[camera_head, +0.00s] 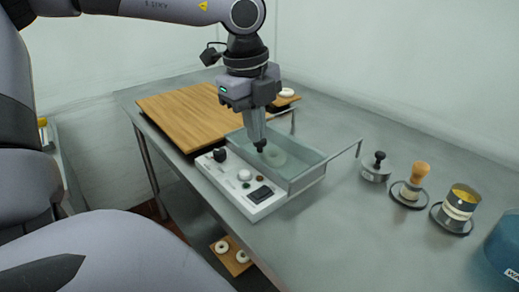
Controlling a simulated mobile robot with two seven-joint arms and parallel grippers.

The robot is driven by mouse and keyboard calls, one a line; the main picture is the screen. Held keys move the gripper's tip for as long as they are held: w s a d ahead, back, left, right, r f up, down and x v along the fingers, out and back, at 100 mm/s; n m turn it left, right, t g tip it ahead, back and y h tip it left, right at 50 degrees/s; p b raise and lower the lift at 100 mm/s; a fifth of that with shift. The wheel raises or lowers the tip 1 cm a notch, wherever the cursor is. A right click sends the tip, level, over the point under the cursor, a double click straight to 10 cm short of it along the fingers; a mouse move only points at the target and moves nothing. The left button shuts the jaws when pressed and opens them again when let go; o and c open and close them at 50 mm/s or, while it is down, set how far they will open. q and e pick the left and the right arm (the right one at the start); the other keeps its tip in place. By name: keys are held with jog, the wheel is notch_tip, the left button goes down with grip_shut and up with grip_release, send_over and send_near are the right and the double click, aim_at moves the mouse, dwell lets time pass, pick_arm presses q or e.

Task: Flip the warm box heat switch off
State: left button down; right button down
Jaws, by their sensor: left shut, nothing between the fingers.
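The warm box (308,179) is a clear-walled tray on the metal table, with a pale control panel (215,177) along its front. The panel carries a black knob (219,155), a white knob (244,175), small coloured spots and a black rocker-like switch (261,194) near its right end. Which way the switch is tipped is too small to tell. My left gripper (260,147) points down, shut and empty, over the box just behind the panel, apart from the switch. My right gripper is not in view.
A wooden board (190,108) lies behind the box, with a bagel on another board (287,92) at the back. A lidded pot (376,167), a wooden-handled tool (413,184), a yellow-topped container (457,207) and a blue tub (505,247) stand right. The front right table is clear.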

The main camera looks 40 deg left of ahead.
pick_arm(q)
jog(key=b, duration=0.4)
send_over(263, 188)
jog(key=s, duration=0.1)
notch_tip(263, 188, down, 9)
jog(key=shift+d+f, duration=0.1)
jog(key=shift+w+f, duration=0.2)
jog(key=shift+f, duration=1)
jog(key=shift+w+f+b, duration=0.1)
jog(key=shift+f+b, duration=0.25)
jog(key=shift+f, duration=0.35)
jog(key=shift+f, duration=0.1)
